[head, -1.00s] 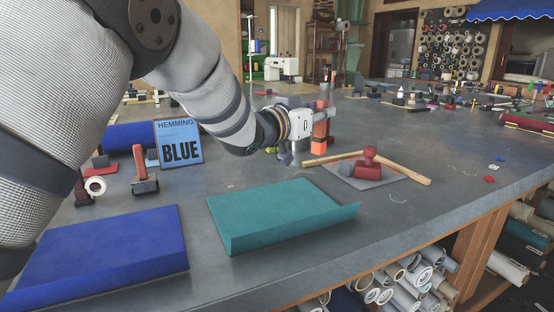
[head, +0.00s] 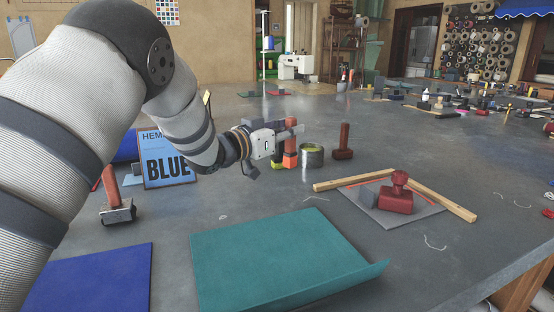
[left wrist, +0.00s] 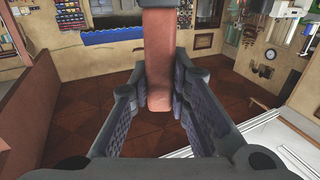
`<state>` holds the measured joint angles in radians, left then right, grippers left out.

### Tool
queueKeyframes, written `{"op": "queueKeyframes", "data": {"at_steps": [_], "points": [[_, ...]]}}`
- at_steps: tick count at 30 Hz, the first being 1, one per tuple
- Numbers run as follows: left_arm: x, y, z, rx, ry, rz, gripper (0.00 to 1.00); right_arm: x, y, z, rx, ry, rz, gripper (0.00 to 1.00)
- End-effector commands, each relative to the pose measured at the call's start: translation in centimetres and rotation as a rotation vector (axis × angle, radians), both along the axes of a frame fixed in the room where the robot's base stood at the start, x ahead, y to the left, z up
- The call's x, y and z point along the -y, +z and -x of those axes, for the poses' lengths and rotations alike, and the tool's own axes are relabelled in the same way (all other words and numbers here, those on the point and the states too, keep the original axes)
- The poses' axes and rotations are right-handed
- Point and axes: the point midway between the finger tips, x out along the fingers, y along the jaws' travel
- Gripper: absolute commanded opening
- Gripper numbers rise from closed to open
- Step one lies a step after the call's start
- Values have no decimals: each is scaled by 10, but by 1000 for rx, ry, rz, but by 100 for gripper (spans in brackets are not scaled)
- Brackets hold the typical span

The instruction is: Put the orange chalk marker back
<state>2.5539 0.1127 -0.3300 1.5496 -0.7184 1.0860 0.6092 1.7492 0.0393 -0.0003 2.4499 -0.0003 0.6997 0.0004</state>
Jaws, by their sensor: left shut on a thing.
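My left gripper (head: 289,137) is shut on the orange chalk marker (head: 290,149), which stands upright in the head view, with a darker upper part and a brighter orange lower part. In the left wrist view the held marker (left wrist: 158,60) is a reddish-brown bar between the two fingers (left wrist: 160,105). A metal tin (head: 312,158) with a yellow-green inside stands just right of the marker. A small yellow-green item (head: 276,160) shows below the gripper, partly hidden. I cannot tell whether the marker's lower end touches the table. My right gripper is not in view.
The teal cloth (head: 280,262), blue cloth (head: 95,280) and blue sign (head: 168,160) are nearer and left.

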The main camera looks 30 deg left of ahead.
Motion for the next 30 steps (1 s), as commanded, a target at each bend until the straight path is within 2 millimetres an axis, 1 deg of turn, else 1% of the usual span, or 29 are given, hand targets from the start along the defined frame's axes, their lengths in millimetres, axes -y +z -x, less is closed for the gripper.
{"op": "queueKeyframes", "data": {"at_steps": [1,3,8,10,12,14,15,20,21,22,23,30], "points": [[-9,-17,0,-10,3,1,0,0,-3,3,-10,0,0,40],[-17,-26,1,-8,2,1,0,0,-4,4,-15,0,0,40],[-27,-37,3,-4,2,0,0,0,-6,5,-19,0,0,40],[-33,-45,4,-4,2,0,0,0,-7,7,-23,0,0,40],[-33,-61,4,-9,0,0,0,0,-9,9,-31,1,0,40],[-33,-73,4,-9,0,0,0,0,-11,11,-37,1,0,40],[-33,-75,4,-6,1,-1,0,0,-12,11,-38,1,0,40],[-33,-73,4,-3,1,-1,0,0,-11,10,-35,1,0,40],[-33,-73,4,-4,1,-1,26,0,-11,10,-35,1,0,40],[-33,-73,4,-4,1,-1,33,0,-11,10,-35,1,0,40],[-33,-73,4,-4,1,-1,37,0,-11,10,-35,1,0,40],[-33,-72,4,-3,1,-1,37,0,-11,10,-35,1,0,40]]}}
